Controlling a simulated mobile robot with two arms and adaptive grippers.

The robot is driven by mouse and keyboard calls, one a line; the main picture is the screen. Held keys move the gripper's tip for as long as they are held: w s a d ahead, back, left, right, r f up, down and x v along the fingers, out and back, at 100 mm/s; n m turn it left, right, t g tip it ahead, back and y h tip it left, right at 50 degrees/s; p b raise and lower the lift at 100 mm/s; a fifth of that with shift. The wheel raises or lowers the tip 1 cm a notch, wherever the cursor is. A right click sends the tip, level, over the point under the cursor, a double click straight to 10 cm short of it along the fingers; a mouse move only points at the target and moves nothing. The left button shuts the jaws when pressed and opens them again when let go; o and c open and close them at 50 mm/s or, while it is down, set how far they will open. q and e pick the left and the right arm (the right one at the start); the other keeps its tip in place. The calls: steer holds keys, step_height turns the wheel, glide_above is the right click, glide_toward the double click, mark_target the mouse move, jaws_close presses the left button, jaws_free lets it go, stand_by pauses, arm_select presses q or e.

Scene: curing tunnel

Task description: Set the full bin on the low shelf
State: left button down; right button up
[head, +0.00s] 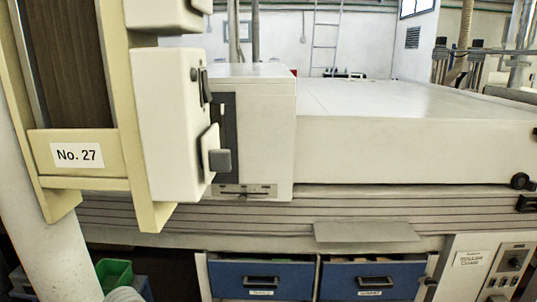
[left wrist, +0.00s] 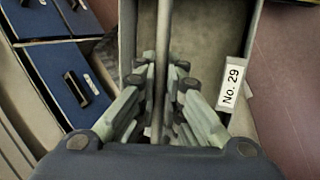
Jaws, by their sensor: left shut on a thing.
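In the left wrist view my left gripper (left wrist: 163,72) is shut on the bar-like handle (left wrist: 163,28) of a grey bin. The bin (left wrist: 243,50) hangs around and beyond the fingers and carries a white "No. 29" label (left wrist: 231,84) on its right side. In the head view neither gripper nor this bin shows. I cannot pick out the low shelf for sure in either view.
A cream frame with a "No. 27" label (head: 77,155) stands close at left in the head view. The long white tunnel housing (head: 400,150) fills the middle. Below are blue drawers (head: 262,269); a green crate (head: 113,273) lies low at left. Reddish floor (left wrist: 290,110) is clear at right.

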arm_select(q)
steer(key=s+a+r+m+g+p, duration=0.1)
steer(key=s+r+m+p, duration=0.3)
steer(key=r, duration=0.6)
steer(key=s+a+r+m+g+p, duration=0.1)
steer(key=s+r+m+g+p, duration=0.2)
steer(key=s+r, duration=0.4)
step_height(320, 180, up, 4)
steer(key=shift+s+a+f+m+h+p, duration=0.15)
steer(key=shift+a+m+h+p, duration=0.15)
steer(key=shift+m+p, duration=0.65)
arm_select(e)
steer(key=s+d+g, duration=0.1)
steer(key=s+d, duration=0.1)
steer(key=s, duration=1.1)
steer(key=shift+s+d+f+b, duration=0.25)
steer(key=shift+f+b, duration=0.05)
steer(key=shift+f, duration=0.1)
